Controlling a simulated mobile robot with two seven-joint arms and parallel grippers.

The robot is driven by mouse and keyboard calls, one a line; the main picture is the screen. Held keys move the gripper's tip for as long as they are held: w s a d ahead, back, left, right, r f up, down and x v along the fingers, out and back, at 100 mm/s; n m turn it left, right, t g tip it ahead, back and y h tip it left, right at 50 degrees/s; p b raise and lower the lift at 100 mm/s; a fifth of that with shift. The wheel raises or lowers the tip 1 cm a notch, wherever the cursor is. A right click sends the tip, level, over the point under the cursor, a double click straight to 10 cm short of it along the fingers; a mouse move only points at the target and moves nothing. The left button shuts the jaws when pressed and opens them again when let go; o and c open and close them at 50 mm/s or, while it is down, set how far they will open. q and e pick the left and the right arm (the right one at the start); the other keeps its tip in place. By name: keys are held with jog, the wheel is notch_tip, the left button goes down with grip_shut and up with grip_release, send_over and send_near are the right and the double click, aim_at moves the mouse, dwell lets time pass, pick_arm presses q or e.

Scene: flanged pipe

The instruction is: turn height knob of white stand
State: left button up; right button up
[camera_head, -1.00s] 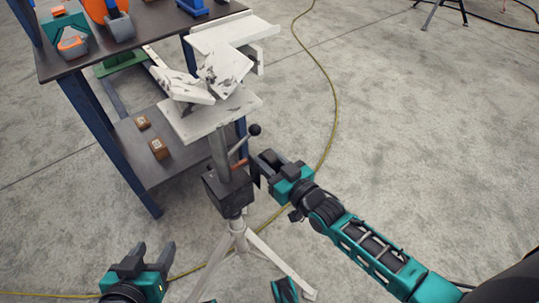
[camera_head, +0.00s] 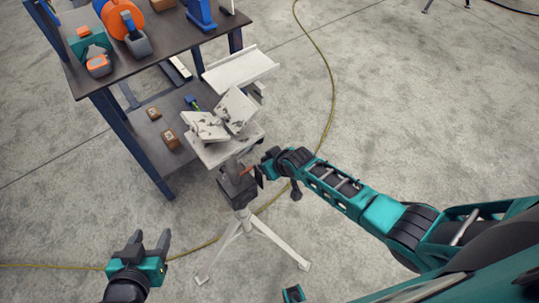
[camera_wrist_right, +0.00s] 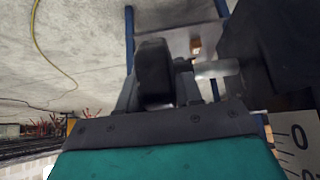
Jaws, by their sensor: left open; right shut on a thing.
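The white stand (camera_head: 245,222) stands upright on tripod legs, with a tilted V-shaped head (camera_head: 238,108) over a plate and a black block (camera_head: 238,188) on its column. In the right wrist view a dark round knob (camera_wrist_right: 154,72) sits on a pale shaft (camera_wrist_right: 215,68) that runs into a dark block at the right. My right gripper (camera_head: 262,172) is beside the stand's column and shut on the knob; its fingers are mostly hidden in the head view. My left gripper (camera_head: 148,243) is open and empty, low and left of the stand.
A dark workbench (camera_head: 165,45) with blue legs stands behind left, with clamps and tools on top. Its lower shelf holds small brown boxes (camera_head: 170,139). A yellow cable (camera_head: 333,90) runs over the concrete floor. The floor to the right is open.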

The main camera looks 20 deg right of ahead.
jog(key=shift+w+g+h+p, duration=0.1)
jog(key=shift+g+h+p, duration=0.2)
jog(key=shift+g, duration=0.8)
jog(key=shift+f+g+h, duration=0.15)
jog(key=shift+g+h, duration=0.15)
jog(key=shift+g, duration=0.4)
jog(key=o, duration=1)
jog(key=shift+c, duration=0.2)
